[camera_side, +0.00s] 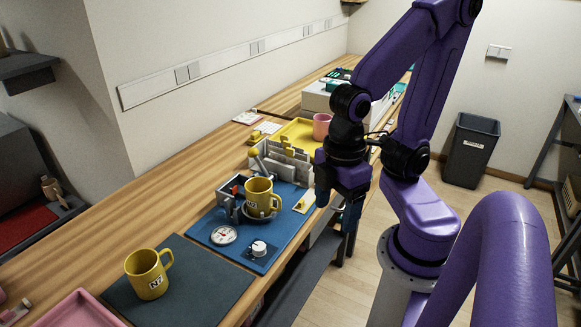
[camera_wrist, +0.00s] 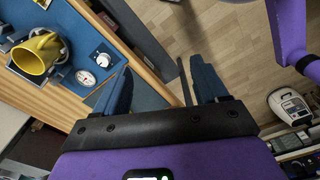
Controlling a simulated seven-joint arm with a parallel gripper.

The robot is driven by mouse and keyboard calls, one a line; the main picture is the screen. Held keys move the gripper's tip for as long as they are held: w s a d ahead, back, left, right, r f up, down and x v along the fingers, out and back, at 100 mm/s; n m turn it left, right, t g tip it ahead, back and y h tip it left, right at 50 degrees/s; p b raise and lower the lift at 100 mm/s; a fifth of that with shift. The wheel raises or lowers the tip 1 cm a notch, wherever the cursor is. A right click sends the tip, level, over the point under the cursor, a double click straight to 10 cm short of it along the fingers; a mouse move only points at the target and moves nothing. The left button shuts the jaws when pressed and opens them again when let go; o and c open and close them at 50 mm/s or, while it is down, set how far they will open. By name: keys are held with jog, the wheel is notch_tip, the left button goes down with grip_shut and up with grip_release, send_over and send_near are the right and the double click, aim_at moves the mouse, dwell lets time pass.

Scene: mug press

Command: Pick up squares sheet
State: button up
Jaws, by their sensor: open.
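My gripper (camera_side: 347,228) is open and empty, pointing down past the front edge of the wooden bench. In the wrist view its two blue fingers (camera_wrist: 163,85) are spread wide, with only the bench edge and floor between and below them. I cannot identify the squares sheet for certain. Small pale flat pieces, perhaps sheets (camera_side: 247,118), lie on the far part of the bench near the wall, beyond the press, too small to read a pattern. My gripper is well apart from them. No sheet is clear in the wrist view.
A yellow mug (camera_side: 259,190) sits in the press on a blue base (camera_side: 205,232); another yellow mug (camera_side: 146,276) stands on a dark mat (camera_side: 205,297). A grey rack (camera_side: 287,160), a yellow tray (camera_side: 294,132) and a pink mug (camera_side: 321,127) stand farther back. A pink tray (camera_side: 82,311) is near left.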

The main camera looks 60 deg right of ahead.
jog(key=shift+c, duration=0.4)
jog(key=shift+c, duration=0.7)
